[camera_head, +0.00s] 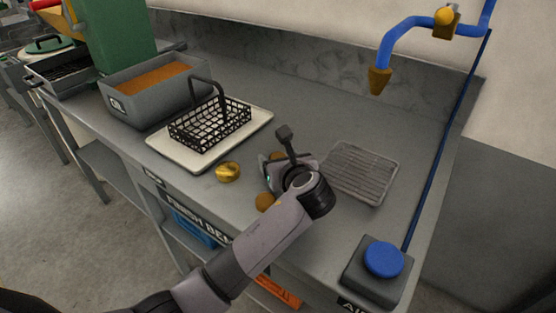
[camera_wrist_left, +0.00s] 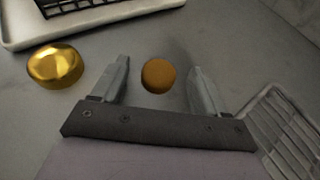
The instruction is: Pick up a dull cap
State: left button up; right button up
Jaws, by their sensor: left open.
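A dull orange-brown cap (camera_wrist_left: 159,77) lies on the bench in the left wrist view, between the two spread fingers of my left gripper (camera_wrist_left: 159,66) and apart from both. In the head view my left gripper (camera_head: 277,168) is low over the bench, and a dull cap (camera_head: 277,156) shows partly behind it. Another dull cap (camera_head: 265,202) lies nearer the front edge, partly hidden by my arm. A shiny gold cap (camera_head: 228,172) lies left of the gripper; it also shows in the left wrist view (camera_wrist_left: 55,66). My left gripper is open and empty. My right gripper is out of view.
A black wire basket (camera_head: 210,125) stands on a white tray (camera_head: 184,157) to the left, before a grey oil bin (camera_head: 125,98). A wire rack (camera_head: 362,172) lies close right of the gripper. A blue button box (camera_head: 376,270) is front right; a blue pipe nozzle (camera_head: 379,80) hangs behind.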

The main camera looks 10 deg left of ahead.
pick_arm(q)
jog(key=shift+w+a+f, duration=0.2)
jog(key=shift+w, duration=0.2)
jog(key=c, duration=1.1)
jog(key=shift+c, duration=0.2)
jog(key=shift+r, duration=0.1)
